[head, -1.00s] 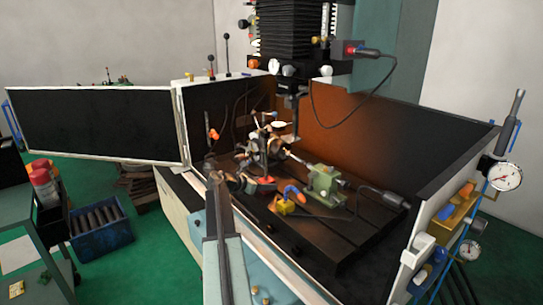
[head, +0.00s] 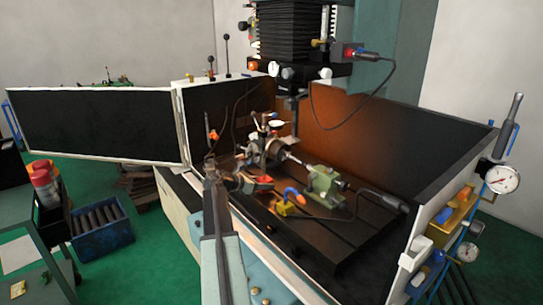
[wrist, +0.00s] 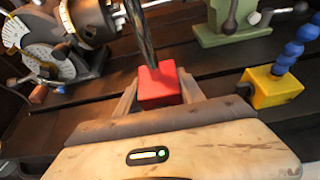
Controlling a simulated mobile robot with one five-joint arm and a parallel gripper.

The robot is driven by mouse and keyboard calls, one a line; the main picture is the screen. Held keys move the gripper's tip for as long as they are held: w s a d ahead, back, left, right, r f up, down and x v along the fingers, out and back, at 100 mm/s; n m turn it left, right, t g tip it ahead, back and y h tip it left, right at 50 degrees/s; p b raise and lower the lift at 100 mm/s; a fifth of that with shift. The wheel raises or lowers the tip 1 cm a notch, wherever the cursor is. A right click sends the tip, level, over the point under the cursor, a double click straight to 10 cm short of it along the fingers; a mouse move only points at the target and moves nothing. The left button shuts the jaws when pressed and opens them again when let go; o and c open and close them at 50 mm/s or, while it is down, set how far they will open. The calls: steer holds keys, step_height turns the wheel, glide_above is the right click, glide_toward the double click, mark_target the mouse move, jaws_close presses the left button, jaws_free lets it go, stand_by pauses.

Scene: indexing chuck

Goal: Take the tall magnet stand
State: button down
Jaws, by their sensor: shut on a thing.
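The tall magnet stand (wrist: 160,88) has a red block base and a dark round post that rises out of the top of the wrist view. My gripper (wrist: 158,82) is shut on the red base, with one pale finger on each side of it. The fingers' front ends are partly hidden by the base. In the head view my arm reaches over the machine's front wall to the dark table. There a red patch shows near my gripper, but the post cannot be clearly told from the clutter behind.
A yellow block with a blue jointed hose (wrist: 275,88) stands close on the right. The indexing chuck (wrist: 75,38) is at the left, with a graduated dial. A green tailstock (head: 325,183) stands behind on the slotted table (head: 345,235). A black cable lies across the table's right side.

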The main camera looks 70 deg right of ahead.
steer(key=shift+w+a+r+p, duration=0.1)
steer(key=shift+a+r+p, duration=0.05)
steer(key=shift+r+p, duration=0.3)
steer(key=w+a+r+p, duration=0.1)
steer(key=w+a, duration=0.7)
steer(key=a, duration=0.4)
steer(key=w+a+r, duration=0.1)
steer(key=w+a, duration=0.7)
steer(key=a, duration=0.5)
steer(key=shift+w+a+p, duration=0.15)
steer(key=shift+a+p, duration=0.05)
steer(key=shift+p, duration=0.15)
stand_by(1.0)
